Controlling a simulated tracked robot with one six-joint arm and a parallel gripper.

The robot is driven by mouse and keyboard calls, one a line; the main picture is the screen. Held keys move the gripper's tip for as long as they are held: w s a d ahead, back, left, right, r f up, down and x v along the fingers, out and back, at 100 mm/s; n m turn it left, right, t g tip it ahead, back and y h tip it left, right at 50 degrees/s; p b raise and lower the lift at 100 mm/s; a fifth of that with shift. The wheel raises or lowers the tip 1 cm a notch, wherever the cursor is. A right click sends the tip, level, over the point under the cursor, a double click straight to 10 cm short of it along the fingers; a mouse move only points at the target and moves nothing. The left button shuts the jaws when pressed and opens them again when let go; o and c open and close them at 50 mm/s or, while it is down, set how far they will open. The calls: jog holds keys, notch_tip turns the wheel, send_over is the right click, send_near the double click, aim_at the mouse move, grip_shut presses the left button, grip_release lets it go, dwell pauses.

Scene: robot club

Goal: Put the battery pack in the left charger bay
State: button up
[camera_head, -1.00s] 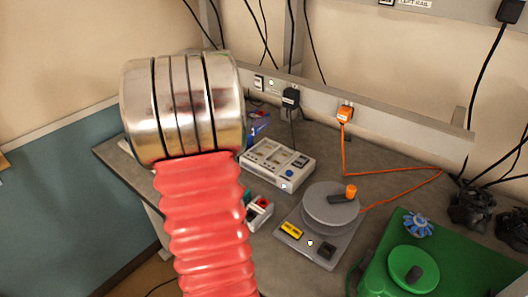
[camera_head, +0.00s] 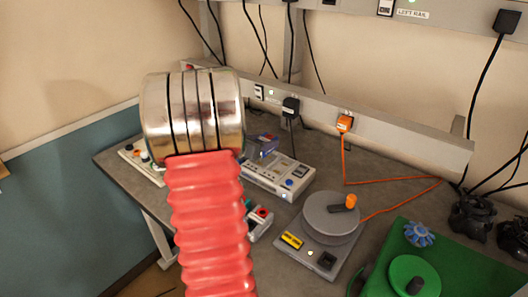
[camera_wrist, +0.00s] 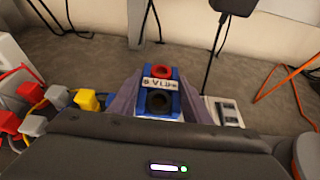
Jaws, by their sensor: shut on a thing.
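The blue battery pack (camera_wrist: 160,94), with a white label and a red and a black terminal, is held between the grey fingers of my gripper (camera_wrist: 157,100). In the head view the pack (camera_head: 268,139) shows only as a small blue patch beside my arm. The light grey charger (camera_head: 286,182) stands on the bench, with my gripper and pack over its back left part. The left bay is hard to make out there. In the wrist view part of the charger (camera_wrist: 227,113) shows right of the pack. I cannot tell the gap between pack and charger.
A grey turntable device (camera_head: 325,225) with an orange knob stands right of the charger. A small box with a red button (camera_head: 259,222) is in front. A green unit (camera_head: 410,275) is front right. Yellow, red and grey connectors (camera_wrist: 45,105) lie left. Cables hang behind.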

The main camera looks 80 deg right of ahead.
jog(key=shift+f, duration=0.15)
jog(key=shift+f, duration=1.85)
jog(key=shift+f, duration=0.1)
jog(key=o, duration=1)
jog(key=shift+o, duration=0.2)
jog(key=v, duration=1.2)
jog(key=shift+w, duration=0.1)
